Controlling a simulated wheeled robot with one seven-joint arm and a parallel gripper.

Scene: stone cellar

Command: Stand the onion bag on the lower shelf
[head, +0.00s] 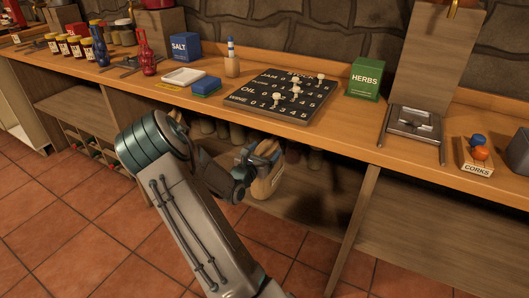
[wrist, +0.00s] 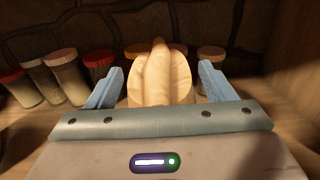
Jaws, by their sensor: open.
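The onion bag (head: 268,184) is a tan bag with a label, under the counter at the lower shelf (head: 328,205). It appears upright; my arm and gripper hide part of it in the head view. In the wrist view the pale, ribbed top of the bag (wrist: 160,78) lies between my blue fingers. My gripper (head: 262,154) is open, with one finger on each side of the bag. In the wrist view small gaps show beside the bag, so the fingers look apart from it. The bag's base is hidden in the wrist view.
Several lidded jars (wrist: 66,78) stand behind the bag along the stone wall. The counter (head: 345,127) overhangs the shelf, and an upright panel (head: 355,225) stands to the right. On the counter are a black stock board (head: 262,107) and a green herbs box (head: 365,80).

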